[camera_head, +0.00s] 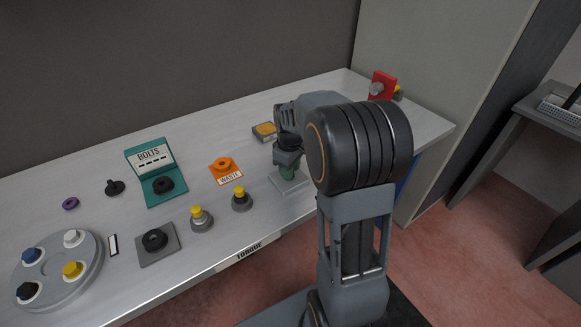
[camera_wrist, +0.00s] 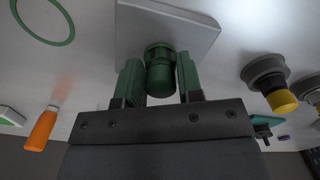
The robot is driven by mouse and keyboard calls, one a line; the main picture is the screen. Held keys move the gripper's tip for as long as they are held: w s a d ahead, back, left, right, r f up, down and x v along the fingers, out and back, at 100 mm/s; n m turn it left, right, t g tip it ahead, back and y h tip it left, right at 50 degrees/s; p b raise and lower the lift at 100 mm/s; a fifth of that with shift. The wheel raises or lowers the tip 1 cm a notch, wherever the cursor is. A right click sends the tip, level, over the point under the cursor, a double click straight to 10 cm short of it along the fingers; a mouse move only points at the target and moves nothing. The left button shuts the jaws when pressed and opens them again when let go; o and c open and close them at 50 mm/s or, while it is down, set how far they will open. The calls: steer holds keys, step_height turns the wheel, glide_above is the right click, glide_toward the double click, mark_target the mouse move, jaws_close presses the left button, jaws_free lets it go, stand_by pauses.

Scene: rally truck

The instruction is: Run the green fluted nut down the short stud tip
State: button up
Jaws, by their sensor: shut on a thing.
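The green fluted nut (camera_wrist: 160,76) is between the two green-padded fingers of my gripper (camera_wrist: 160,84) in the wrist view. My gripper is shut on it. Just beyond the nut in that view is a pale square plate (camera_wrist: 196,22).
Two yellow-topped posts (camera_head: 201,218) (camera_head: 241,199) stand left of the plate. An orange waste piece (camera_head: 223,165), a green bolts holder (camera_head: 152,172) and a grey round tray (camera_head: 60,270) are further left. A yellow-topped block (camera_head: 265,131) is behind. A red part (camera_head: 382,85) stands at the far right end.

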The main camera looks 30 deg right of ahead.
steer(key=shift+m, duration=0.5)
steer(key=shift+a+f+m, duration=0.1)
steer(key=shift+m, duration=0.8)
steer(key=o, duration=0.7)
steer(key=shift+o, duration=0.2)
steer(key=shift+p, duration=0.3)
steer(key=shift+n, duration=0.9)
